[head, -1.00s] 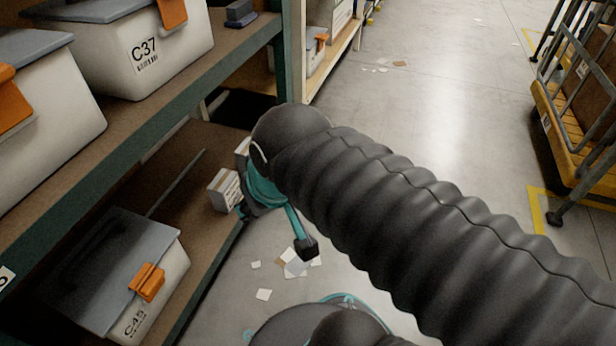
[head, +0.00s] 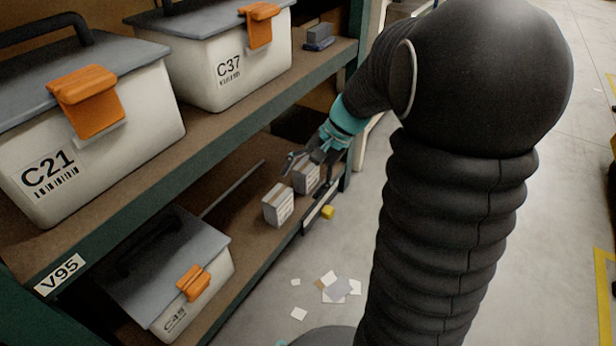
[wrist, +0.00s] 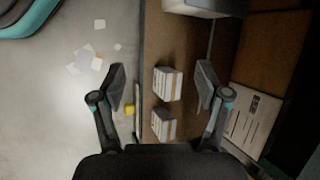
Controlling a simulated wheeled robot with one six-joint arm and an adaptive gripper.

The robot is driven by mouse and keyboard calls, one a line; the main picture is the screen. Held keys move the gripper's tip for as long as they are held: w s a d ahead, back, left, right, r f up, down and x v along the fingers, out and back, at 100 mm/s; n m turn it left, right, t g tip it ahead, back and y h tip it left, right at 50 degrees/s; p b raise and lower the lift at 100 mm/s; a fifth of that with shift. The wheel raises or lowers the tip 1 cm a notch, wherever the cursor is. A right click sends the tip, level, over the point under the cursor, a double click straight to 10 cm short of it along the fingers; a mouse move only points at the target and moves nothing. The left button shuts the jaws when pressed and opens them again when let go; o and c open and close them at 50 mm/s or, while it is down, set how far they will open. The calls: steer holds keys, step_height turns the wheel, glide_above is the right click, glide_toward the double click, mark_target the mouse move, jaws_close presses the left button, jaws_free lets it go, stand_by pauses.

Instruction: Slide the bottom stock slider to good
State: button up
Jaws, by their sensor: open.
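A small yellow slider knob (head: 327,212) sits at the front edge of the lower shelf, on a narrow strip (head: 316,207). The knob also shows in the wrist view (wrist: 129,110), just inside my left finger and outside the shelf edge. Any markings on the strip are too small to read. My gripper (head: 303,160) is above the lower shelf near two small cartons. In the wrist view my gripper (wrist: 161,77) has its fingers wide apart with nothing held. The knob is apart from the fingers as far as I can tell.
Two cartons, the nearer (head: 278,206) and the farther (head: 306,176), stand close behind the strip. A grey-lidded bin C45 (head: 205,285) is on the lower shelf. Bins C21 (head: 110,150) and C37 (head: 255,70) are above. Paper scraps (head: 338,288) lie on open floor.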

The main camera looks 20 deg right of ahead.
steer(key=w+d+f+m+t+y+p, duration=0.1)
steer(key=w+d+f+m+t+y, duration=0.15)
steer(key=w+d+f+m, duration=0.5)
steer(key=w+d+f+m+t+y, duration=0.2)
steer(key=w+d+f+y, duration=0.3)
steer(key=f, duration=0.6)
steer(key=m+t+h+p, duration=0.2)
steer(key=m+t+h, duration=0.1)
steer(key=m+t, duration=0.7)
glide_toward(333, 213)
steer(key=shift+m+g, duration=0.35)
steer(key=shift+g, duration=0.1)
steer(key=x, duration=1.1)
steer(key=shift+w+a+r, duration=0.15)
steer(key=shift+r, duration=0.2)
